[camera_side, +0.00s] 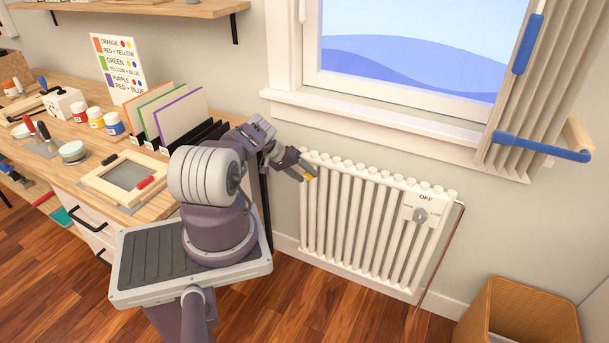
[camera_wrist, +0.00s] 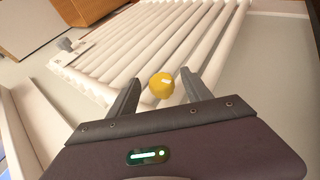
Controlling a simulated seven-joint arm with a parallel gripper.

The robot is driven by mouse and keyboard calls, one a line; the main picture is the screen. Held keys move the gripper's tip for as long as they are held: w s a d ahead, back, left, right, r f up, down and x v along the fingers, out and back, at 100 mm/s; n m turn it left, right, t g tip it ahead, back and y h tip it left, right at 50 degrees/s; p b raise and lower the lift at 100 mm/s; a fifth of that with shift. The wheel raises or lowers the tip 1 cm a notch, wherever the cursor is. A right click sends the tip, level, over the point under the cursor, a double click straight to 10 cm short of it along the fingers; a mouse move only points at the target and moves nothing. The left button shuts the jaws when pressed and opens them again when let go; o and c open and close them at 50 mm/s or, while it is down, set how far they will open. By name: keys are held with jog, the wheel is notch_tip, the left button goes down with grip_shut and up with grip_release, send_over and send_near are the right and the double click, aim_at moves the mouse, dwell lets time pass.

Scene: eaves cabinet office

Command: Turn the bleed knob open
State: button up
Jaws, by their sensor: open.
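The bleed knob (camera_wrist: 162,86) is a small round yellow knob with a pale mark on its face. It sits at the near end of the white radiator (camera_wrist: 150,45) in the wrist view. In the side view the yellow knob (camera_side: 310,177) shows partly at the radiator's left end, close to my fingertips. My gripper (camera_wrist: 160,76) is open, with one dark finger on each side of the knob in the wrist view. I see gaps between the fingers and the knob; how deep the knob lies between them I cannot tell. My gripper also shows in the side view (camera_side: 302,170).
A grey dial (camera_side: 420,215) on a white plate marked OFF is at the radiator's right end. The window sill (camera_side: 380,122) runs above the radiator. A workbench (camera_side: 75,180) with paint jars and a frame stands left. A wooden bin (camera_side: 525,315) is at lower right.

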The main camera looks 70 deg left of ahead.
jog(key=v, duration=0.7)
jog(key=w+g+y, duration=0.2)
jog(key=w, duration=0.1)
jog(key=w+m, duration=0.1)
jog(key=w, duration=0.1)
jog(key=shift+w+d+f+g+y, duration=0.1)
jog(key=shift+d+f+g+y, duration=0.25)
jog(key=shift+d+g+y, duration=0.05)
jog(key=f+g+y, duration=0.1)
jog(key=f, duration=0.1)
jog(key=w+f+m+g+y, duration=0.1)
jog(key=f+g+y, duration=0.1)
jog(key=shift+d+f, duration=0.1)
grip_shut()
